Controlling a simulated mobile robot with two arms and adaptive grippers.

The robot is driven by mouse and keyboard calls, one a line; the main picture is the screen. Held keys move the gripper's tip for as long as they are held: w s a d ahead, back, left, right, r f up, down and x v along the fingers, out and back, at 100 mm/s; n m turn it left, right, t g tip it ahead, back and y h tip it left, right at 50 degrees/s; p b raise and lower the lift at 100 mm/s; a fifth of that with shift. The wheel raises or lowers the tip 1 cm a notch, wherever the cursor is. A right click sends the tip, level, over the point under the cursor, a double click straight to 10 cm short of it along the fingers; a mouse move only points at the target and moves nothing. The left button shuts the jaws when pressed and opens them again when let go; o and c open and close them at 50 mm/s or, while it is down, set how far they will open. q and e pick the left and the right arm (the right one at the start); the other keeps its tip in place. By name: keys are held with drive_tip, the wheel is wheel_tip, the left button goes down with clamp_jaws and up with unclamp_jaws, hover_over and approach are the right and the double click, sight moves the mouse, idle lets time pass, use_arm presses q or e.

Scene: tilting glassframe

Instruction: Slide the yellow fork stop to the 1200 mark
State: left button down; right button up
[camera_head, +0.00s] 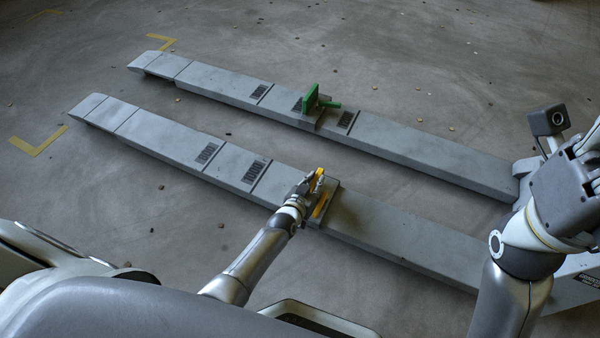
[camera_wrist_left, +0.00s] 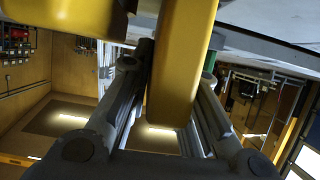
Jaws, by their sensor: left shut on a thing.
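The yellow fork stop (camera_head: 320,206) sits on the nearer grey fork (camera_head: 385,231), to the right of that fork's printed marks. My left gripper (camera_head: 314,182) is at the stop and shut on its upper part. In the left wrist view the yellow stop (camera_wrist_left: 178,65) stands between my fingers and fills the upper middle. The marks on the nearer fork (camera_head: 255,171) are too small to read surely. My right gripper (camera_head: 585,160) is at the right edge, partly cut off, away from the forks; its finger state is unclear.
A green stop (camera_head: 311,101) sits on the farther fork (camera_head: 420,147), between printed marks. Yellow corner lines (camera_head: 38,146) are on the concrete floor by the fork tips. Small debris is scattered about. The floor between the forks is otherwise clear.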

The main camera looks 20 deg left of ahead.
use_arm(q)
drive_tip(key=shift+d, duration=0.9)
drive_tip(key=c, duration=1.6)
unclamp_jaws()
drive_tip(key=shift+c, duration=0.2)
drive_tip(key=shift+s, duration=0.1)
drive_tip(key=d+v, duration=0.1)
drive_tip(key=v, duration=1.1)
drive_tip(key=shift+a, duration=0.45)
